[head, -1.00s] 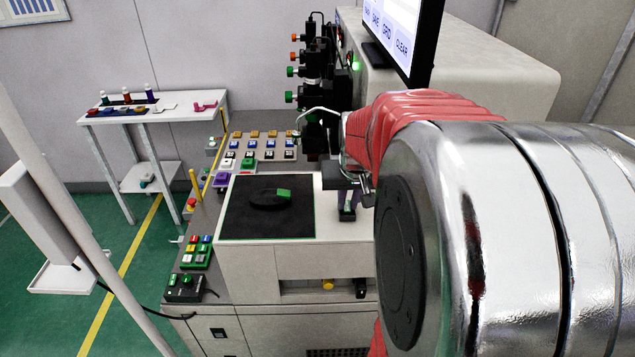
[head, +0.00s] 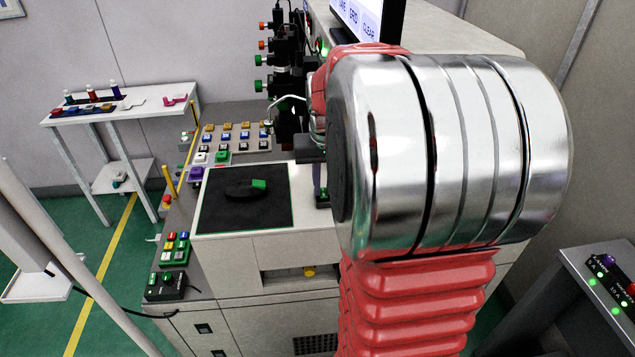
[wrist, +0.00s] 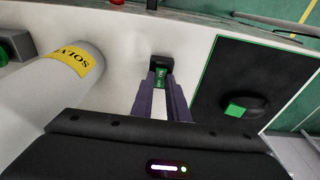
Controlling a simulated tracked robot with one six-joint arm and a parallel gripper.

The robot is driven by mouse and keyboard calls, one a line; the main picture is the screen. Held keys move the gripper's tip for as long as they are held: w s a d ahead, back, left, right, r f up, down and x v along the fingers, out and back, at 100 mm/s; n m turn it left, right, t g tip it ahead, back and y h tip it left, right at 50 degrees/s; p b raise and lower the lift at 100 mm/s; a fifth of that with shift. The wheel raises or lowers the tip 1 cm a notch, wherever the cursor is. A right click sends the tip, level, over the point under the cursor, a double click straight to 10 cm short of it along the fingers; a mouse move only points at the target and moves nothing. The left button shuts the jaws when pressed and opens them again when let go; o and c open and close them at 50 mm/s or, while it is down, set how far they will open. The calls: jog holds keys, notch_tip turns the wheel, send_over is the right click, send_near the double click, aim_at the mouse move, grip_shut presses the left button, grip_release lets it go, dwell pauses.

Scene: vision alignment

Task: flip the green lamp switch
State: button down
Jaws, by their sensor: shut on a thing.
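My gripper (wrist: 160,88) points away from the wrist camera, its two purple fingers close together. They are shut on a small black piece with a green, marked face (wrist: 160,72), over the pale machine top. In the head view my gripper (head: 321,192) is beside the black pad, partly hidden by my arm. I cannot tell whether the held piece is fixed or loose. Which part is the green lamp switch is unclear. A black box with green parts (head: 166,286) is at the lower left; a dark panel with green lights (head: 606,288) is at the right.
The black pad (head: 220,215) carries a dark round piece with a green block (head: 259,184). A button panel (head: 235,138) lies behind it. A cylinder labelled SOLV (wrist: 62,75) is left of my fingers. A white side table (head: 150,107) stands at the left.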

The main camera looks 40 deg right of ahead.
aim_at(323, 191)
jog(key=shift+w+d+g+y, duration=0.2)
jog(key=shift+w+g+y, duration=0.1)
jog(key=shift+g+y, duration=0.3)
jog(key=c, duration=1.7)
grip_release()
notch_tip(323, 191, up, 14)
jog(key=shift+f, duration=0.1)
jog(key=shift+w+d, duration=0.1)
